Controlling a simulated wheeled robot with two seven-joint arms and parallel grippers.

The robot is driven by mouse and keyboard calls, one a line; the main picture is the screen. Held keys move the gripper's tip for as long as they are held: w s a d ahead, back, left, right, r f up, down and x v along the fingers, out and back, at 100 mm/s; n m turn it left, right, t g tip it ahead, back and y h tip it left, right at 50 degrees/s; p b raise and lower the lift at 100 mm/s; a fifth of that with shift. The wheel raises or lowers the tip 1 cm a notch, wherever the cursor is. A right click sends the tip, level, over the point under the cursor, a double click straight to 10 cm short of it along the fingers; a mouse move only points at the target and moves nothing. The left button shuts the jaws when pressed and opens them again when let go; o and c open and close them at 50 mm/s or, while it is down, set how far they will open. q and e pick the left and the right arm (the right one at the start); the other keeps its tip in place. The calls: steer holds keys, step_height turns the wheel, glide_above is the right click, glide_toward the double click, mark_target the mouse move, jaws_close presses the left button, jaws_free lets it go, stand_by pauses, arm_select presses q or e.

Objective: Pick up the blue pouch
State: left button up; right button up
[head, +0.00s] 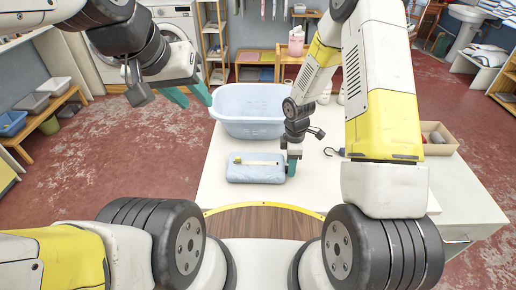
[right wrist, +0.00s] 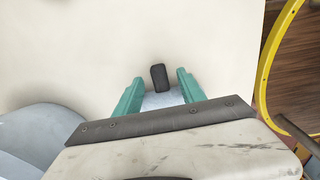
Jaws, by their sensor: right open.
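The light blue pouch (head: 256,175) lies flat on the white table, with a pale strip that has a yellow-green end across its top. My right gripper (head: 292,163) is low at the pouch's right end, pointing down and open. In the right wrist view its teal fingers (right wrist: 159,92) stand apart, with a pale blue patch of the pouch (right wrist: 162,99) between them. A small black piece (right wrist: 159,77) shows just beyond; I cannot tell whether it is attached. The gripper body hides the rest. My left gripper (head: 188,95) is open and empty, raised left of the tub.
A brown box (head: 437,140) and a dark hooked item (head: 337,152) lie to the right. The table left of the pouch is clear.

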steer(key=shift+f, duration=0.5)
jaws_close()
steer(key=shift+r, duration=0.1)
step_height(320, 180, up, 10)
stand_by(0.3)
